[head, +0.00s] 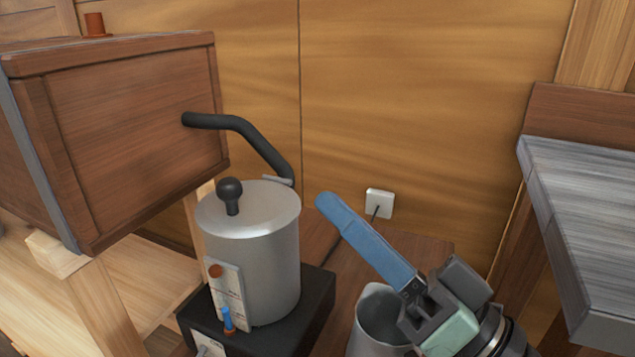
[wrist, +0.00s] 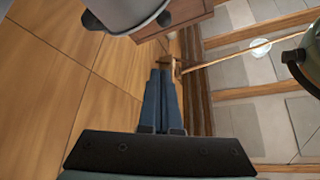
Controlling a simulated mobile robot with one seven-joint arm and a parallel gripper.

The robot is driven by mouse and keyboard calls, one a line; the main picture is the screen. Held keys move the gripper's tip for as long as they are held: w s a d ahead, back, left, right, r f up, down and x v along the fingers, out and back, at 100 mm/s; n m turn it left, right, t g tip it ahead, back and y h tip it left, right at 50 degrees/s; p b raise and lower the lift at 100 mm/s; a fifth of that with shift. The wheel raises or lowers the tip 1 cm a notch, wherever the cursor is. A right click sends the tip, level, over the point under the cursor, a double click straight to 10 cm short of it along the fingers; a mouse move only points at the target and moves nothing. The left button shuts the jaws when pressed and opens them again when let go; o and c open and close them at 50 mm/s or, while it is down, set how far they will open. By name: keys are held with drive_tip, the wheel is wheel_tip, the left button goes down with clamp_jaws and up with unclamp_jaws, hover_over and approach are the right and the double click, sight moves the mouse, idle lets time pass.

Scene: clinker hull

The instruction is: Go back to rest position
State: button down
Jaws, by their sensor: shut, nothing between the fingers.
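My gripper (head: 326,203) is in the head view, its blue fingers pointing up and to the left. The fingers are together with nothing between them. They also show side by side in the wrist view (wrist: 160,72). The gripper body appears in front of and above a grey metal jug (head: 372,318), partly hiding it. I cannot tell whether they touch. The fingertips are to the right of a grey lidded metal pot (head: 262,265) and apart from it in the picture.
The pot stands on a black base (head: 318,305). A dark hose (head: 245,130) runs from a wooden box (head: 135,140) towards the pot's lid. A white wall socket (head: 380,203) is behind the fingers. A grey-topped bench (head: 580,220) stands at right.

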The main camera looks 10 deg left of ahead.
drive_tip(key=w+r+m+t+h, duration=0.2)
drive_tip(key=w+r+t+h, duration=0.4)
drive_tip(key=t+h, duration=0.35)
drive_tip(key=s+d+r+m+t+h+p, duration=0.1)
drive_tip(key=s+d+r+m+t+h, duration=0.1)
drive_tip(key=s+r+t+h, duration=0.45)
drive_tip(key=s+d+r+m+t+h+p, duration=0.1)
drive_tip(key=s+d+r+h, duration=0.2)
drive_tip(key=r, duration=0.6)
wheel_tip(320, 180, up, 33)
drive_tip(key=h+p, duration=0.1)
drive_tip(key=p, duration=3.2)
drive_tip(key=shift+a+r, duration=0.15)
drive_tip(key=shift+a, duration=0.15)
drive_tip(key=c, duration=1.5)
unclamp_jaws()
drive_tip(key=shift+c, duration=0.2)
